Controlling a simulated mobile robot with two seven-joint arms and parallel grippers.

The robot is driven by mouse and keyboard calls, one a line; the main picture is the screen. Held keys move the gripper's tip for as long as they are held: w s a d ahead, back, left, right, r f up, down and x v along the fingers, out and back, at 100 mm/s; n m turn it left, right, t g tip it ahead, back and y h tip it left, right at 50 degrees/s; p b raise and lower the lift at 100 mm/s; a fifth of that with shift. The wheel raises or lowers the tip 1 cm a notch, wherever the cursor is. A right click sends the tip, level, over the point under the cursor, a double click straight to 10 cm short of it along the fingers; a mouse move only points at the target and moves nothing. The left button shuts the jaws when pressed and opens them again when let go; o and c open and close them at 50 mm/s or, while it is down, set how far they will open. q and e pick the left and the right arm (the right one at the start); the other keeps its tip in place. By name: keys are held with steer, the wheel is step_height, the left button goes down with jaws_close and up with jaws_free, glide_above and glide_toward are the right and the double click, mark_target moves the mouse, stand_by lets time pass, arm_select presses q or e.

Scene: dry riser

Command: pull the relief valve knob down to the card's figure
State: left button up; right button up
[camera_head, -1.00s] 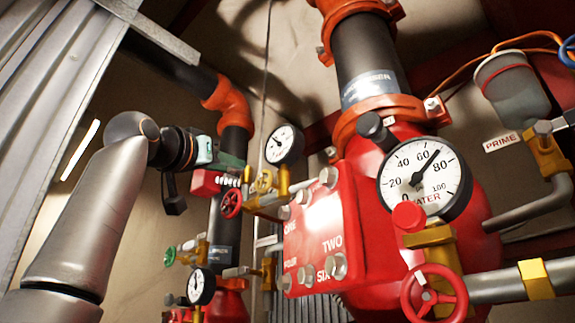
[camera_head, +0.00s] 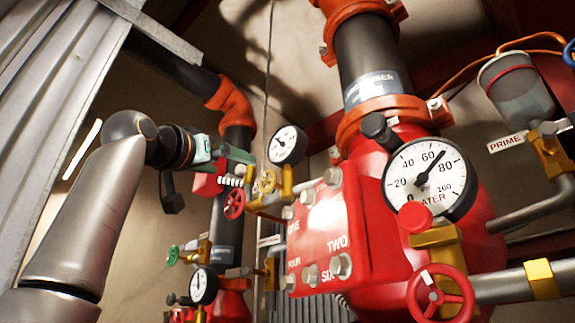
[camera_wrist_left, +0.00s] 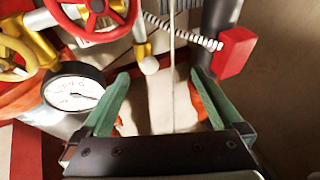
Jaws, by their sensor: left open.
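My left gripper (camera_head: 236,158) is open, with green fingers, beside the red box and red handwheel in the head view. In the left wrist view its fingers (camera_wrist_left: 160,77) are apart with nothing gripped between them. A small pale ball-ended knob (camera_wrist_left: 149,65) on a brass stem is just beyond the fingertips there, apart from them. A red round knob (camera_head: 415,217) sits on a brass valve below the large gauge (camera_head: 430,178). I cannot tell which knob is the relief valve's. No card's figure is legible to me. My right gripper is not in view.
A red handwheel (camera_wrist_left: 100,14), a yellow handwheel (camera_wrist_left: 14,52) and a small gauge (camera_wrist_left: 73,92) crowd the left wrist view. The red lettered panel (camera_head: 325,220) stands right of my gripper.

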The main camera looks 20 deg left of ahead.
arm_select(q)
steer(key=s+a+b, duration=0.1)
steer(key=s+a, duration=0.2)
steer(key=s, duration=0.4)
steer(key=shift+s+b, duration=0.15)
steer(key=shift+b, duration=0.15)
